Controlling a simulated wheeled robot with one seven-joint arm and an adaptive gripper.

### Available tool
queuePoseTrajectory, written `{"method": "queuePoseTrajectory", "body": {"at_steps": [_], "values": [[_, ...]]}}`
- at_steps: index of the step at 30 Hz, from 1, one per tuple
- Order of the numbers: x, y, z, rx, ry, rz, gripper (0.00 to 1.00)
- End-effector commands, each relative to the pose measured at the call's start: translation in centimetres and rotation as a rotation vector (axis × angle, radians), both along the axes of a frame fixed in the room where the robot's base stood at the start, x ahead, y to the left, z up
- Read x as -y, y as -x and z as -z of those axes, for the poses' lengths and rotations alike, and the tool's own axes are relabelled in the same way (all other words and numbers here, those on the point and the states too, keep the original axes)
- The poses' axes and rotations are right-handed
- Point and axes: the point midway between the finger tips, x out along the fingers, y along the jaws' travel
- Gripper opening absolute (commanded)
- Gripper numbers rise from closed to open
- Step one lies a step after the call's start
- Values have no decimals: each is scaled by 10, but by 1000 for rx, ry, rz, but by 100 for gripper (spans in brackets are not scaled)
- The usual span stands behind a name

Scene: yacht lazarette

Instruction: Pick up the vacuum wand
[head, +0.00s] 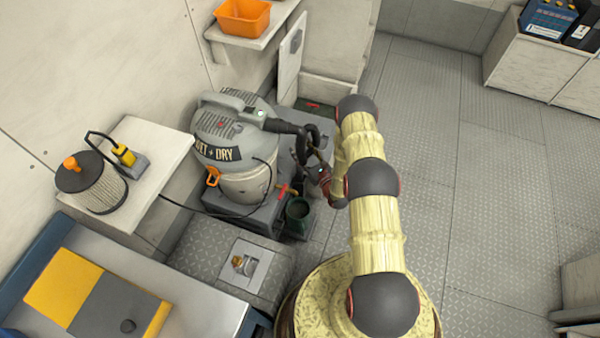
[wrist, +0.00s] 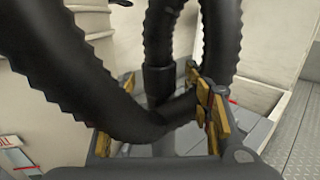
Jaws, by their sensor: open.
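The grey wet-and-dry vacuum (head: 232,150) stands against the wall in the head view, with a black hose and wand end (head: 306,140) at its right side. My gripper (head: 322,172) is beside that black end, partly hidden by my arm. In the wrist view my gripper (wrist: 162,82) is open, with its gold-padded fingers to the left and right of black tubing. A smoother black upright piece (wrist: 160,85), apparently part of the wand, shows between the fingers. A ribbed black hose (wrist: 75,65) loops across in front of it. I cannot tell whether either finger touches the tubing.
A dark green cup (head: 298,215) and a red-handled fitting (head: 284,191) are close below the vacuum's right side. A white shelf holds a filter (head: 92,182) and a yellow-and-grey tool (head: 130,160). An orange bin (head: 242,17) sits above. The floor (head: 480,180) at right is clear.

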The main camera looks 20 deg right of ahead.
Motion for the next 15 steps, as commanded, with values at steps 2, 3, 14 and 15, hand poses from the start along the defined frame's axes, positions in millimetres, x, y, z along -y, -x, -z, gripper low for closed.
{"method": "queuePoseTrajectory", "body": {"at_steps": [2, 3, 14, 15], "values": [[-1, -8, 1, 0, 0, -1, 51], [-1, -10, 1, 0, 0, 0, 51], [-1, -12, -1, -1, -1, 0, 45], [-1, -12, -1, -1, -1, 0, 43]]}}
